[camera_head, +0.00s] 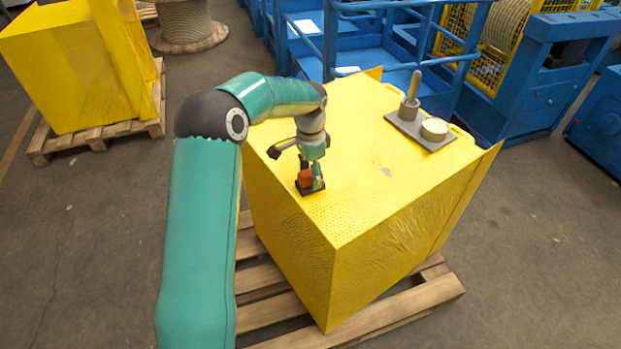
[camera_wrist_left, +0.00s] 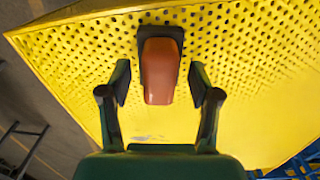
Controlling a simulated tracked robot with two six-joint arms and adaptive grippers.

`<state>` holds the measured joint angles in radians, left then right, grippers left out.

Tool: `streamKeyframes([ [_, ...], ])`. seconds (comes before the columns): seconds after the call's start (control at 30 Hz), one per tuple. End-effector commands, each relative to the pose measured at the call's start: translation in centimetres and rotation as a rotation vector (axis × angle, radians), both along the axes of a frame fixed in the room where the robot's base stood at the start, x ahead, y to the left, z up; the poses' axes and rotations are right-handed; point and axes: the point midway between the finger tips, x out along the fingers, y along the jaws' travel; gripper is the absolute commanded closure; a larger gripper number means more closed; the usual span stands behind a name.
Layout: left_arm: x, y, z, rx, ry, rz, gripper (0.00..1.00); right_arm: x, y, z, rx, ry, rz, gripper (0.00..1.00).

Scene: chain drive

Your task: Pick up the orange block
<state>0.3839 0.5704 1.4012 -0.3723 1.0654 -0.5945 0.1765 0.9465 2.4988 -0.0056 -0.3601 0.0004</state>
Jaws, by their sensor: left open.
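The orange block (camera_head: 304,178) stands on a small dark base (camera_head: 312,188) near the front left edge of the yellow crate top. In the left wrist view the orange block (camera_wrist_left: 159,70) lies between the two fingers, with its dark base (camera_wrist_left: 175,33) behind it. My left gripper (camera_head: 312,170) is over the block and partly hides it in the head view. In the wrist view the left gripper (camera_wrist_left: 160,86) is open, with a gap on each side of the block. My right gripper is not in view.
The yellow crate (camera_head: 360,130) rests on a wooden pallet (camera_head: 390,308). A grey plate (camera_head: 408,132) with an upright pin (camera_head: 411,95) and a round pale-topped piece (camera_head: 434,128) sits at its far right. Blue railings (camera_head: 330,40) stand behind. The middle of the top is clear.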

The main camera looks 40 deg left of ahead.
Motion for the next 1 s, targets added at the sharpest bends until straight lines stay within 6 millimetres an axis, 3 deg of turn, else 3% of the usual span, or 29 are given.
streamKeyframes([
  [0.27,-0.01,0.0,-0.38,0.0,0.0,0.0,0.38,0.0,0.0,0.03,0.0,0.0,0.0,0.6],
  [0.63,0.01,-0.02,-0.34,0.0,-0.001,0.0,0.99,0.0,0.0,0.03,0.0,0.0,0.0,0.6],
  [1.0,0.08,-0.02,-0.11,0.0,-0.002,0.0,1.0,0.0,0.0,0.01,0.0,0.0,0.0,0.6],
])
